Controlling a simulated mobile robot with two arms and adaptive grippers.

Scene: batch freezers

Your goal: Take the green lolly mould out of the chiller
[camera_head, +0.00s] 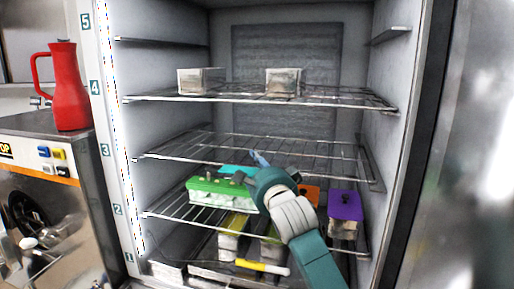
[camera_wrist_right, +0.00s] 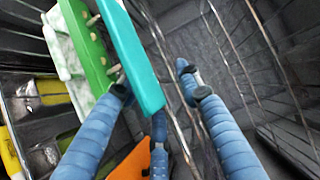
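The green lolly mould (camera_head: 221,190), a green top over a whitish body with small knobs on it, sits on a wire shelf of the chiller (camera_head: 187,141), by label 2. In the right wrist view the green mould (camera_wrist_right: 84,45) is at upper left, with pegs sticking out toward a flat teal piece (camera_wrist_right: 133,57). My right gripper (camera_head: 262,162) reaches into the chiller just right of the mould. In its wrist view its blue fingers (camera_wrist_right: 155,82) are spread apart. One fingertip is close to the green and teal pieces; I cannot tell if it touches. My left gripper is not in view.
A purple-lidded box (camera_head: 345,206) stands right of my arm, and an orange item (camera_head: 309,193) is partly hidden. Yellow-topped containers (camera_head: 233,233) sit lower down. A wire shelf (camera_head: 270,150) hangs above my gripper. Two clear tubs (camera_head: 284,81) stand higher. A red jug (camera_head: 68,92) is outside.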

